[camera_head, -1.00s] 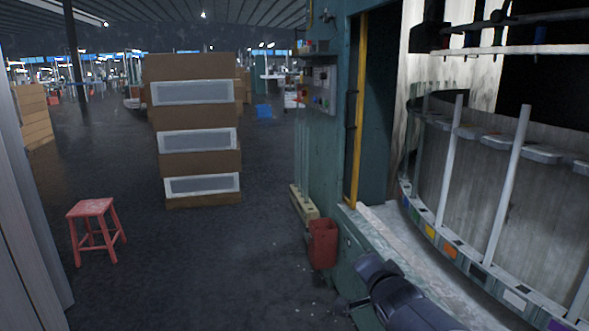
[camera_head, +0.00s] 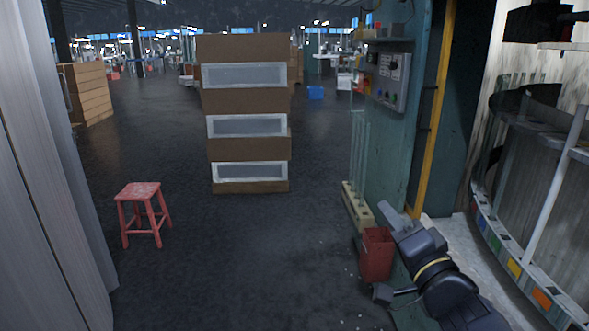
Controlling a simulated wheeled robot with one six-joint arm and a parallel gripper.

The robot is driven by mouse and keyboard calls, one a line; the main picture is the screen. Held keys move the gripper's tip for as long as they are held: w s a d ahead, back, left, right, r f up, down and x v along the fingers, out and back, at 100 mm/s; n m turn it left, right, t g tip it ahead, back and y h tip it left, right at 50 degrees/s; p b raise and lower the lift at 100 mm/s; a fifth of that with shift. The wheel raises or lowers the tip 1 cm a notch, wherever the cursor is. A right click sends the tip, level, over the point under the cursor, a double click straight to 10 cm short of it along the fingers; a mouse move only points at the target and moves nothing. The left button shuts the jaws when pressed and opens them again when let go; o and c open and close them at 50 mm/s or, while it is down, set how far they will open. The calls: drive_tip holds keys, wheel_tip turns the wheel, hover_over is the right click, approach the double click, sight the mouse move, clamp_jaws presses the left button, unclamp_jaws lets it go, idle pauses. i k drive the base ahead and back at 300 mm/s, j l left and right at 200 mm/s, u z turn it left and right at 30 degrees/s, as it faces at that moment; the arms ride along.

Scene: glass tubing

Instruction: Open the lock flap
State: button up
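I cannot pick out a lock flap with certainty in the head view. The green machine housing (camera_head: 393,148) stands on the right, with a dark opening behind a yellow upright (camera_head: 437,110). Right of the opening is a curved rack (camera_head: 513,262) with coloured labels and pale glass-like rods. My arm is at the lower right, in front of the housing and the pale ledge. Its end, with my gripper (camera_head: 400,222), is in front of the housing's lower part, near the red bin. The fingers are too dark and small to tell open from shut. I see nothing held.
A red bin (camera_head: 376,254) stands by the housing, close to my arm. A control panel (camera_head: 388,78) is mounted on the housing. Stacked brown boxes (camera_head: 247,148) stand mid-floor. A red stool (camera_head: 143,212) is at left, near a grey wall (camera_head: 45,200). The floor between is clear.

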sight(362, 76)
drive_tip(key=i, duration=1.65)
drive_tip(key=i+j, duration=0.1)
drive_tip(key=i, duration=0.45)
drive_tip(key=i+z, duration=0.15)
drive_tip(key=i, duration=0.4)
drive_tip(key=i+j, duration=0.2)
drive_tip(key=i, duration=0.35)
drive_tip(key=i+j+z, duration=0.1)
drive_tip(key=i+z, duration=0.2)
drive_tip(key=i+j+z, duration=0.35)
drive_tip(key=i, duration=0.15)
drive_tip(key=i+j+z, duration=0.3)
drive_tip(key=i+l, duration=0.05)
drive_tip(key=i, duration=0.05)
